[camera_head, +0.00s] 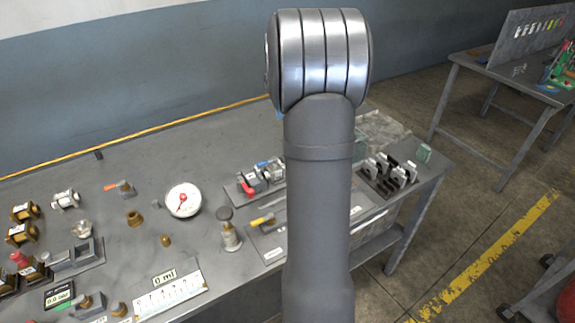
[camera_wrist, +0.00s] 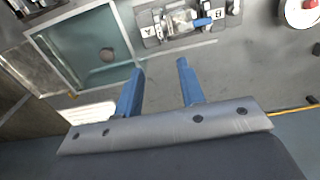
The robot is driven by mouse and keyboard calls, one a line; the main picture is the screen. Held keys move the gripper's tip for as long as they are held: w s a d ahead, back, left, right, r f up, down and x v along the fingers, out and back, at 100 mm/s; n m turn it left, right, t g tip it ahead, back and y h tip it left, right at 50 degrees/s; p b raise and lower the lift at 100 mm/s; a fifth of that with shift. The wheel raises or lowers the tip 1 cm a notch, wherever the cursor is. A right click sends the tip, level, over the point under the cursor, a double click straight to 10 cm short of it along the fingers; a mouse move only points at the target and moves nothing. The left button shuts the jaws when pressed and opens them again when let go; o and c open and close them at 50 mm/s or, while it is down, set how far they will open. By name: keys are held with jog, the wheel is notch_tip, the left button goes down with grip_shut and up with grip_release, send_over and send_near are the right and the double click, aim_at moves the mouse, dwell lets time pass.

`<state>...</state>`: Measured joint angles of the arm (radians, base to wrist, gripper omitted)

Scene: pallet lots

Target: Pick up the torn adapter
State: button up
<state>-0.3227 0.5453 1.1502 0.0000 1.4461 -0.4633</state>
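I cannot tell which piece is the torn adapter. Small brass fittings stand on the bench in the head view, one (camera_head: 134,218) left of the white gauge and a smaller one (camera_head: 165,240) below it. No tear can be made out on them. My gripper (camera_wrist: 160,72) shows in the wrist view with its two blue fingers apart and nothing between them, above bare grey bench. In the head view my arm hides it. In the wrist view a small dark round piece (camera_wrist: 107,54) lies inside a shallow tray (camera_wrist: 62,74) left of the fingers.
A white gauge (camera_head: 183,200) lies mid-bench. A clamp fixture with a blue handle (camera_wrist: 203,22) is beyond my fingers. Valves and fittings crowd the bench's left end, with a white ruled plate (camera_head: 170,296) at the front. A second table (camera_head: 520,80) stands at right.

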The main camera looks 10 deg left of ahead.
notch_tip(320, 180, down, 11)
jog(key=shift+f, duration=0.1)
jog(key=shift+w+f, duration=0.15)
jog(key=shift+f, duration=2.7)
grip_shut()
